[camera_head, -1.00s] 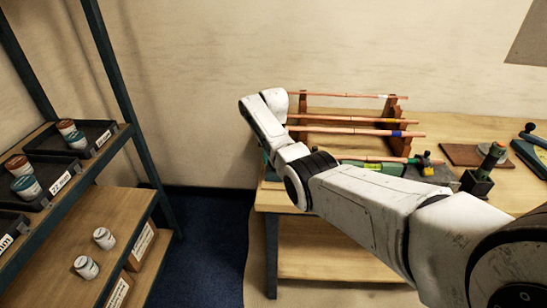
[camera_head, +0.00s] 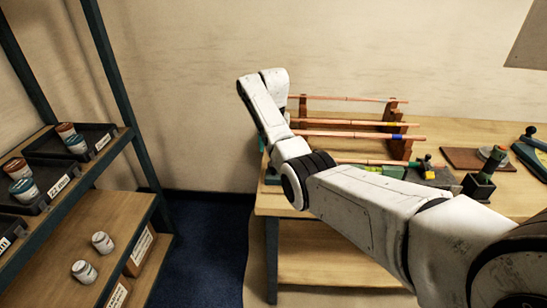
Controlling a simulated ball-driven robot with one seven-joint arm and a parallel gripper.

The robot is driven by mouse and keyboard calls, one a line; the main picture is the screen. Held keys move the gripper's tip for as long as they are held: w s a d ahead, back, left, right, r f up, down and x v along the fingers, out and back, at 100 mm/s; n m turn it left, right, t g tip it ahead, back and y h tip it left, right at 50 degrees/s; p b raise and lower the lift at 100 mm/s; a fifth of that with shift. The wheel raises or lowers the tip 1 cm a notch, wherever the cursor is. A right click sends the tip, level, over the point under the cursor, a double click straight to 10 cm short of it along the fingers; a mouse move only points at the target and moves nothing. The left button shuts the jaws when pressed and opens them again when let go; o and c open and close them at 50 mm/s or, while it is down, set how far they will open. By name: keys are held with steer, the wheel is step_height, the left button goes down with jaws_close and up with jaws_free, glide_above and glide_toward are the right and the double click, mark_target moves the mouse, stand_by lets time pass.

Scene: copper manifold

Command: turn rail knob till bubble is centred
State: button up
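Copper pipes (camera_head: 352,134) lie across a wooden rack (camera_head: 399,147) on the workbench. A green spirit level (camera_head: 393,171) shows under the lowest pipe, partly hidden by my forearm, and its bubble cannot be made out. A small teal part (camera_head: 271,176) shows at the bench's left end, beside my arm; I cannot tell whether it belongs to the rail knob. No rail knob can be clearly identified. My arm reaches over the left end of the rack, with its wrist bent upward. My gripper is hidden behind the arm, so its fingers do not show.
A shelf (camera_head: 113,206) with trays and jars stands left. Blue floor lies between.

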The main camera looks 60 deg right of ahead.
steer(key=shift+r, duration=2.05)
steer(key=s+a+f+n+b, duration=0.1)
steer(key=a+f+n, duration=0.2)
steer(key=a+f, duration=0.75)
steer(key=s+a+f+n, duration=0.2)
steer(key=a+f+n, duration=0.1)
steer(key=a+f, duration=0.75)
steer(key=s+a+f+n+t, duration=0.1)
steer(key=s+a+n, duration=0.5)
steer(key=s+a, duration=1.3)
steer(key=s, duration=0.2)
steer(key=shift+s+n+b, duration=0.35)
steer(key=shift+n+b, duration=0.05)
steer(key=shift+f, duration=0.1)
